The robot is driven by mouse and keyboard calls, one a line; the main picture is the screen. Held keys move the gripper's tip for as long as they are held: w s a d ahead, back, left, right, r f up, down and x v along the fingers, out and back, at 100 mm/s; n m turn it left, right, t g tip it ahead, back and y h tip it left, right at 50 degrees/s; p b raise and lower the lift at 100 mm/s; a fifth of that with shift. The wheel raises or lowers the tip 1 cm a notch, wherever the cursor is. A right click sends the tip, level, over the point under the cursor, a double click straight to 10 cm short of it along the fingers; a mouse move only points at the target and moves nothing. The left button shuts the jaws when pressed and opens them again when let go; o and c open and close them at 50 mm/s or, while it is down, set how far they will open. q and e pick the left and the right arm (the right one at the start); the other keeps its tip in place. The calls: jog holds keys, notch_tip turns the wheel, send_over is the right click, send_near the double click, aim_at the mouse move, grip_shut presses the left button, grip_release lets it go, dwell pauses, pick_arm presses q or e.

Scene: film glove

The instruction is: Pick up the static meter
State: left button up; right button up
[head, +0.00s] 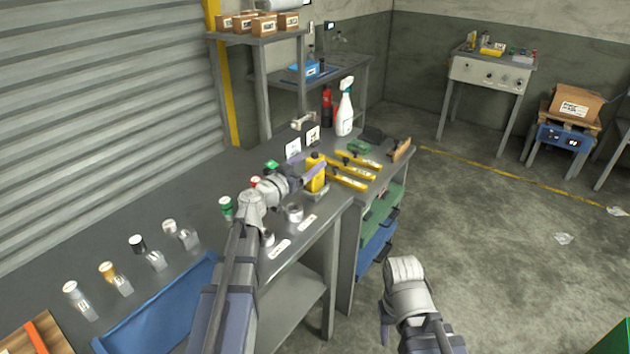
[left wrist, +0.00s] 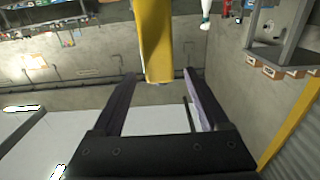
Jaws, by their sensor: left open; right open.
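A yellow upright object (head: 316,176), which looks like the static meter, stands on the grey bench near its right end. My left gripper (head: 305,171) is at it, with its fingers at the object's upper part. In the left wrist view, turned upside down, the yellow body (left wrist: 155,40) shows between the tips of the open left gripper (left wrist: 160,76). The fingers are apart and I see no grip on it. My right arm is low at the right, off the bench; its fingers do not show.
Yellow tools (head: 350,181) lie just right of the object. A white spray bottle (head: 345,113) stands behind. Several small bottles and a blue tray (head: 160,310) are at the left of the bench (head: 190,205).

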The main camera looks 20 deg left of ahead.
pick_arm(q)
jog(key=x, duration=0.3)
jog(key=shift+w+d, duration=0.1)
jog(key=shift+w, duration=0.2)
jog(key=shift+s, duration=0.1)
grip_shut()
dwell(1.0)
